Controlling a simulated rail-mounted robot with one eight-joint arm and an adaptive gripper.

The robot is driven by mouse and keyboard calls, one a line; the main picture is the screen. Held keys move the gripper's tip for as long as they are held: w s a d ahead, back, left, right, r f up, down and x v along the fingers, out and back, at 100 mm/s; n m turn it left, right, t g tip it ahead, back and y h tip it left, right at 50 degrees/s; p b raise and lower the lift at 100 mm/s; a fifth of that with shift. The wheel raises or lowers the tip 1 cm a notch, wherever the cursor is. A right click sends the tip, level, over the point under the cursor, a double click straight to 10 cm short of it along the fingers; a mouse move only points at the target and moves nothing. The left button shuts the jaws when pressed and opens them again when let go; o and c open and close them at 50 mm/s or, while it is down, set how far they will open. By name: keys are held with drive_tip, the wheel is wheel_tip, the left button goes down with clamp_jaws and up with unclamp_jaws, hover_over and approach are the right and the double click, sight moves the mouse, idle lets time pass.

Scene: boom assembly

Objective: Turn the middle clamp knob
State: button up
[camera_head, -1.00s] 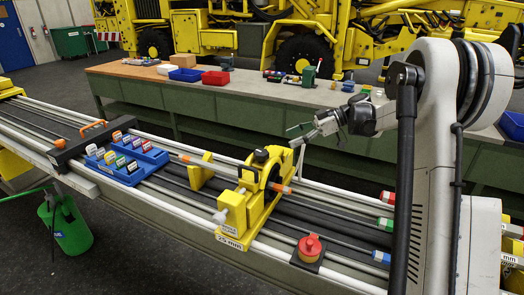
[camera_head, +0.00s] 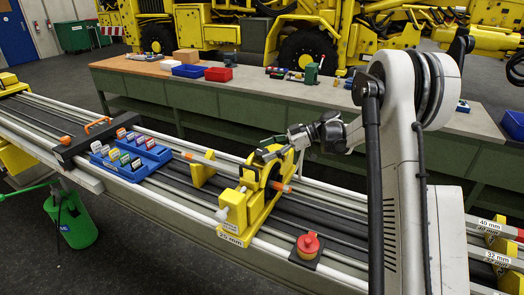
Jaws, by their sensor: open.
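The yellow clamp (camera_head: 236,212) stands upright across the rails in the middle of the boom, with a "25 mm" label on its front foot. A pale knob (camera_head: 222,214) sticks out on its left side. The black knob on top of the clamp is mostly covered by my gripper, so I cannot make out its outline. My gripper (camera_head: 268,151) is open at the top of the clamp, its fingers around or just beside that knob; I cannot tell whether they touch it. An orange-tipped rod (camera_head: 285,188) passes through the clamp's round opening.
A blue rack (camera_head: 130,160) of small coloured pieces and a black block with an orange handle (camera_head: 98,124) sit on the rails at left. A red button (camera_head: 308,243) is at front right. Behind, a green bench holds a blue bin (camera_head: 187,70) and a red bin (camera_head: 220,75).

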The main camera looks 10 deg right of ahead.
drive_tip(key=shift+x, duration=1.15)
drive_tip(key=shift+c, duration=0.5)
drive_tip(key=c, duration=1.1)
